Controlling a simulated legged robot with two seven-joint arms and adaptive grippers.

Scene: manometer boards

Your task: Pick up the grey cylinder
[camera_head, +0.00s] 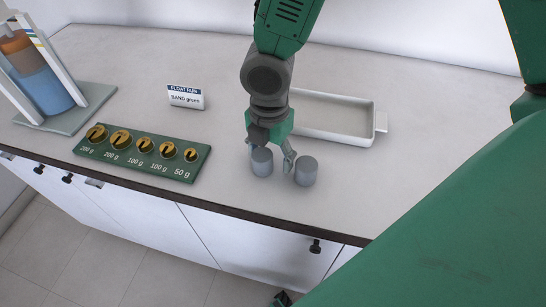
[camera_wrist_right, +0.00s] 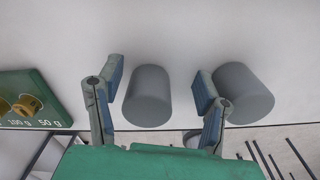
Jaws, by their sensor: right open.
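Two plain grey cylinders stand upright near the front edge of the counter. The left grey cylinder (camera_head: 262,162) is between the open fingers of my right gripper (camera_head: 271,158). In the right wrist view, this cylinder (camera_wrist_right: 148,97) sits between the blue-padded fingers (camera_wrist_right: 160,82), nearer the left finger, with gaps visible on both sides. The right grey cylinder (camera_head: 306,172) stands just outside the right finger; it also shows in the right wrist view (camera_wrist_right: 246,92).
A green weight tray (camera_head: 199,166) with several brass weights lies to the left. A white "FLOAT RUN" card (camera_head: 186,97) stands behind it. An empty pale tray (camera_head: 348,138) is behind the cylinders. A manometer stand (camera_head: 84,102) is at far left. The counter's front edge (camera_head: 228,208) is close.

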